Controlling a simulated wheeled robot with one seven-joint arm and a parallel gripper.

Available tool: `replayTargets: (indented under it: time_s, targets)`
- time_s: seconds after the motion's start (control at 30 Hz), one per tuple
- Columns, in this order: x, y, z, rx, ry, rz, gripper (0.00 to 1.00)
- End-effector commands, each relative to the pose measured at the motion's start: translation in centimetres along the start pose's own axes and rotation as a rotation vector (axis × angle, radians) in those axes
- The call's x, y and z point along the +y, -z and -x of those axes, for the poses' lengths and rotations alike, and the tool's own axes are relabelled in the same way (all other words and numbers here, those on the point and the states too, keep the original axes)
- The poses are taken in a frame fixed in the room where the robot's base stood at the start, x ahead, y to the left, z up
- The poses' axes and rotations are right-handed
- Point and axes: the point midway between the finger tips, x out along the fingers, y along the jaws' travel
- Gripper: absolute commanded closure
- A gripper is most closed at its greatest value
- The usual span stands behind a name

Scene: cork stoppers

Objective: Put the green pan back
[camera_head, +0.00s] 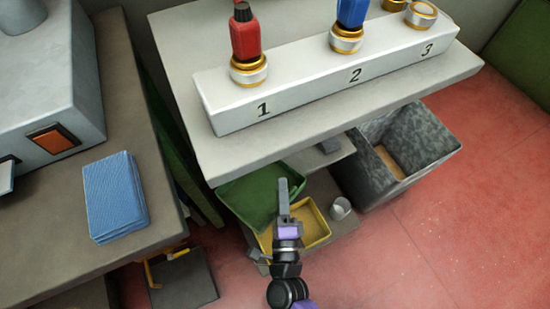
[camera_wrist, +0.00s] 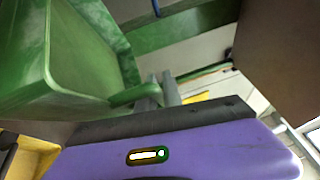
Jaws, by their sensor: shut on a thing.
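The green pan (camera_head: 243,203) is under the front edge of the white shelf in the head view, above and left of a yellow pan (camera_head: 318,229). My gripper (camera_head: 284,187) reaches in from below, at the pan's right side. In the wrist view the green pan (camera_wrist: 75,60) fills the upper left, tilted in the picture. A green tab from it runs to my gripper's fingers (camera_wrist: 160,92), which are shut on it. The pan's far part is hidden under the shelf in the head view.
A white block (camera_head: 320,92) with numbered places 1, 2 and 3 stands on the shelf (camera_head: 230,160) above. A grey speckled bin (camera_head: 405,165) is at right, and a small whitish cup (camera_head: 340,208) is beside the yellow pan. A counter with blue cloths (camera_head: 114,195) is at left. Red floor is open at right.

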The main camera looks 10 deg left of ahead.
Motion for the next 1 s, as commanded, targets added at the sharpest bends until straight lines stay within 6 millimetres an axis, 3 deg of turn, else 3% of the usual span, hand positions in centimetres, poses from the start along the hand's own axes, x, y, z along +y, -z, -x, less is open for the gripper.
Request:
replayTargets:
  time_s: [0.2, 0.4, 0.73, 0.9, 1.0]
  targets:
    - [0.7, 0.1, -5.5, 0.001, 0.003, -0.001, 1.00]
    - [1.1, 0.1, -9.2, 0.001, 0.001, -0.001, 1.00]
    - [1.2, 0.2, -11.7, 0.001, 0.003, -0.001, 1.00]
    - [4.5, 0.4, -11.2, -0.001, -0.003, 0.002, 1.00]
    - [4.8, 0.5, -11.2, 0.001, 0.000, 0.000, 1.00]
